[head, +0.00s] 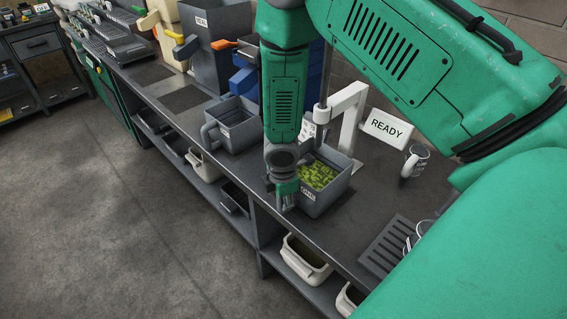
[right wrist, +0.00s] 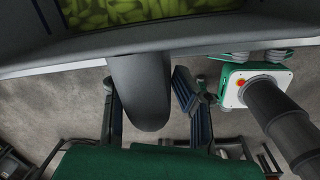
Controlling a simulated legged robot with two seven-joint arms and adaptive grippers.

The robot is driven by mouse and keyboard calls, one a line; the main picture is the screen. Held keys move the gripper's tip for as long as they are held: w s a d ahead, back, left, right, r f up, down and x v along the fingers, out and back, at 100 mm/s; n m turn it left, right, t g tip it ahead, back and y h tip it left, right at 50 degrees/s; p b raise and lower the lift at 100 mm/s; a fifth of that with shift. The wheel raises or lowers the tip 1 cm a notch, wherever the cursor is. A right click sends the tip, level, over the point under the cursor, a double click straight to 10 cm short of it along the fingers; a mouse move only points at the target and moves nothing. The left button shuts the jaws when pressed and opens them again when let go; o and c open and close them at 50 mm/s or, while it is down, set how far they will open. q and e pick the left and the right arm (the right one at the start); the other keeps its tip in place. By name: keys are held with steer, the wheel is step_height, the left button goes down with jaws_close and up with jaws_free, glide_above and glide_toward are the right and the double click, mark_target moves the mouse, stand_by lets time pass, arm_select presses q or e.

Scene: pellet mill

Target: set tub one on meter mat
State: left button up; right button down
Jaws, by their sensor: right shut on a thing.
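A grey tub (head: 325,200) with green pellets inside and a white label on its front stands upright below the white meter stand (head: 347,112); the label is too small to read surely. My right gripper (head: 286,192) points down at the tub's near left side. In the right wrist view its fingers (right wrist: 150,108) are on either side of the tub's grey handle (right wrist: 138,92), shut on it. The tub's rim (right wrist: 215,40) and pellets fill the top of that view. I cannot tell whether the tub touches the bench. My left gripper is out of view.
A mug (head: 414,162) and a slotted rack (head: 388,247) stand to the right. Another grey tub (head: 232,125), empty-looking, stands left of my arm. Dark mats (head: 185,98) lie farther left. Cream bins (head: 306,262) sit on the lower shelf.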

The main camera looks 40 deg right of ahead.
steer(key=shift+d, duration=0.15)
steer(key=shift+d+f, duration=0.2)
steer(key=shift+d, duration=0.05)
steer(key=shift+a, duration=0.3)
stand_by(0.3)
jaws_free()
steer(key=shift+f, duration=0.1)
stand_by(0.3)
stand_by(0.4)
